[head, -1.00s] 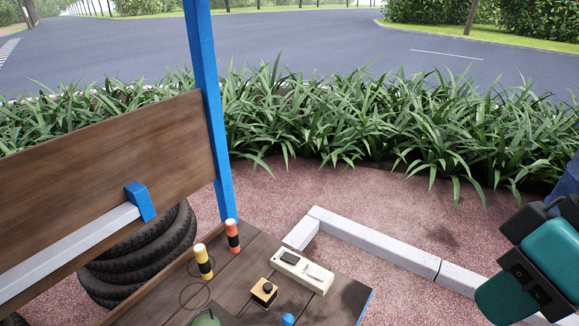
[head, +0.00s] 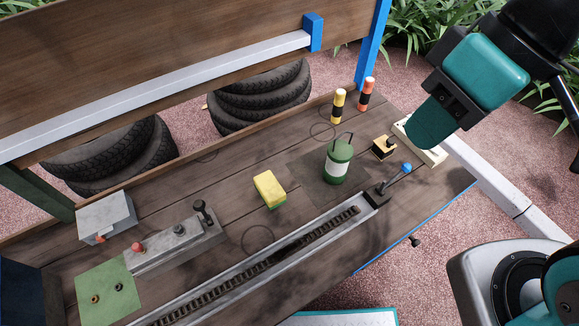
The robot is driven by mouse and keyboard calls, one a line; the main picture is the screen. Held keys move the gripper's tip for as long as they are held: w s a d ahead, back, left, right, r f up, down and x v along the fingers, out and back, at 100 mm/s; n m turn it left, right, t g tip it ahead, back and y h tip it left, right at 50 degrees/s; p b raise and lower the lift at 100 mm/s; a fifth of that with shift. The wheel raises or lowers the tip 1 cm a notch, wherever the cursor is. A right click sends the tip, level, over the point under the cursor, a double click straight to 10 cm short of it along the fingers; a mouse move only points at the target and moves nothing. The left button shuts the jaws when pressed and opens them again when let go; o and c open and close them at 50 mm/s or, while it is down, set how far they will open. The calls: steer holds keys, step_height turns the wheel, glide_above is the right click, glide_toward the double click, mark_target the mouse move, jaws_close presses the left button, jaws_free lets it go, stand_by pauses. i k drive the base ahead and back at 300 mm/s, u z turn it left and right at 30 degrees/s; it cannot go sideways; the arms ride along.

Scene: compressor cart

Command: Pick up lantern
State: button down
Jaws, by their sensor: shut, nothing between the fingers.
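The lantern (head: 337,163) is a small green cylinder with a white band and a thin dark handle at its top. It stands upright on a dark square patch of the wooden bench top (head: 225,175), right of the middle in the head view. My gripper (head: 428,128) is teal and black and comes in from the upper right. It is shut and empty, to the upper right of the lantern and apart from it. It hides part of a cream-white box.
A black-and-yellow post (head: 338,105), an orange-and-black post (head: 366,94), a yellow button box (head: 383,148), the cream-white box (head: 433,156) and a blue-knobbed lever (head: 394,180) surround the lantern. A yellow sponge-like block (head: 269,189) lies left. A chain rail (head: 270,262) runs in front.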

mark_target(339, 152)
steer(key=z, duration=0.35)
steer(key=k, duration=1.3)
steer(key=z, duration=1.2)
steer(key=i, duration=1.25)
steer(key=u, duration=0.85)
steer(key=i, duration=0.55)
steer(key=u, duration=0.65)
